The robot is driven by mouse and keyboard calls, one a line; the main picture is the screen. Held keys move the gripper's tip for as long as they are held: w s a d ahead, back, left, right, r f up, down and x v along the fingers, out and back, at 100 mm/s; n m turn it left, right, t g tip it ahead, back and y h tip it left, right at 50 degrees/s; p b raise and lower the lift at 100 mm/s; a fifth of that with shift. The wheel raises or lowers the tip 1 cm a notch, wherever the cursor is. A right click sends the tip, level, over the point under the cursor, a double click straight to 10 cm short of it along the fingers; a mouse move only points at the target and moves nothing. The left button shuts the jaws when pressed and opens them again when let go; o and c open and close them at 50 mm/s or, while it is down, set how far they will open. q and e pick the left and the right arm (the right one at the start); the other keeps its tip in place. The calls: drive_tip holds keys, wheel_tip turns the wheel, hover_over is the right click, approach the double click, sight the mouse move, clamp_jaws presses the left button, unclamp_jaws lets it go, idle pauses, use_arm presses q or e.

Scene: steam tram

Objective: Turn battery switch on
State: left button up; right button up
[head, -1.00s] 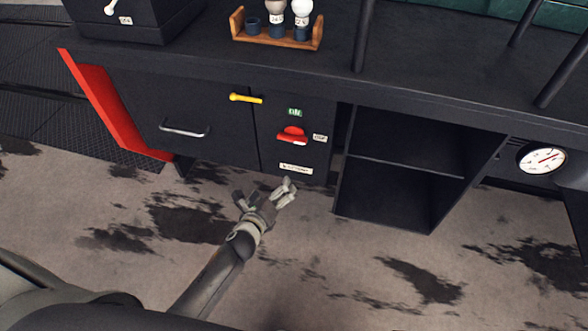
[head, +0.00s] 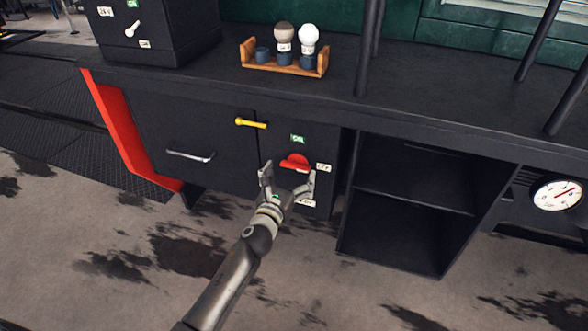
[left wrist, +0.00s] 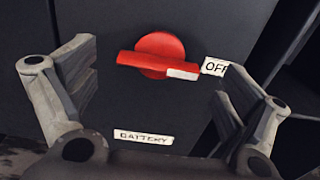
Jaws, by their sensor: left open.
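The red battery switch (head: 295,161) is on the dark cabinet front, with a green ON label (head: 298,139) above it and a white OFF label (head: 323,167) to its right. In the left wrist view the red switch (left wrist: 155,56) has its handle lying nearly level, its white-marked end toward the OFF label (left wrist: 214,67). A BATTERY label (left wrist: 144,137) is below it. My left gripper (head: 288,177) is open and empty, its fingers spread to either side just below and in front of the switch, apparently not touching it. My right gripper is not in view.
A yellow handle (head: 251,122) and a silver drawer handle (head: 191,156) project from the cabinet left of the switch. An open shelf (head: 410,205) is to the right. A wooden rack (head: 285,68) with bulbs stands on the counter above.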

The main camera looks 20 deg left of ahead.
sight(294, 168)
use_arm(q)
drive_tip(key=shift+w, duration=1.5)
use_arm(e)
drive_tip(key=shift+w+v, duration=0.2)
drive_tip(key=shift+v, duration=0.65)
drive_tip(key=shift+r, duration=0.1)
use_arm(q)
drive_tip(key=c, duration=1)
